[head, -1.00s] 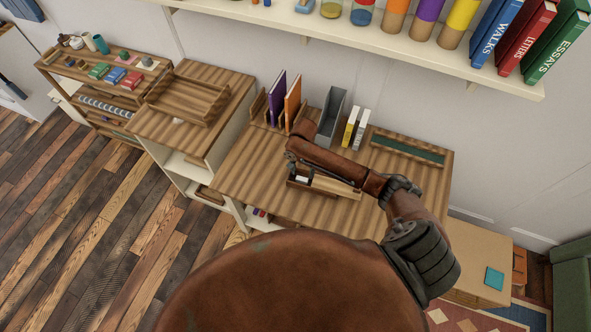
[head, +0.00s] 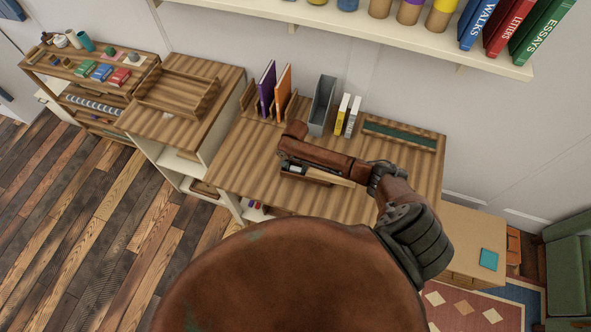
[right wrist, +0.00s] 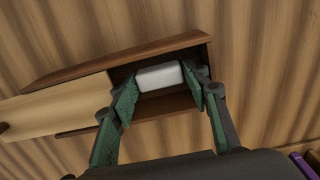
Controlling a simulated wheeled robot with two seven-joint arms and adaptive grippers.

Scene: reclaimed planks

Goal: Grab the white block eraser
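The white block eraser (right wrist: 158,76) lies in the open end of a wooden box (right wrist: 140,57) in the right wrist view. The box's pale lid (right wrist: 55,105) covers its left part. My right gripper (right wrist: 161,84) is open, with one green-padded finger at each end of the eraser. The tips are very close to its ends; I cannot tell whether they touch it. My left gripper is not in view.
Behind the box on the desk (head: 230,172) stand purple (head: 267,90) and orange (head: 283,92) books, a grey file holder (head: 322,105) and two slim books. A long green-lined tray (head: 400,134) lies at back right. The desk's left front is clear.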

